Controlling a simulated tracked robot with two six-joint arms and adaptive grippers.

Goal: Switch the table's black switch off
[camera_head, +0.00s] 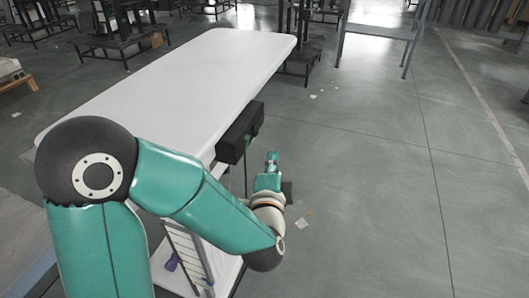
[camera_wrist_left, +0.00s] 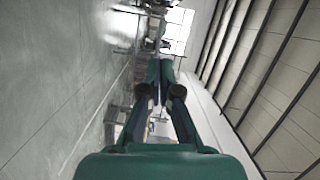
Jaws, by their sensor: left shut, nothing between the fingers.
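The white table (camera_head: 190,75) stretches away from me. A black box (camera_head: 238,133), which looks like the table's switch housing, is fixed at its right edge. The switch is not clear there. My right gripper is out of view.
Below the table top is a lower shelf (camera_head: 228,275) with a white rack and a purple item (camera_head: 172,262). Open grey floor (camera_head: 380,180) lies to the right. Dark frames and a grey metal stand (camera_head: 380,30) stand farther back.

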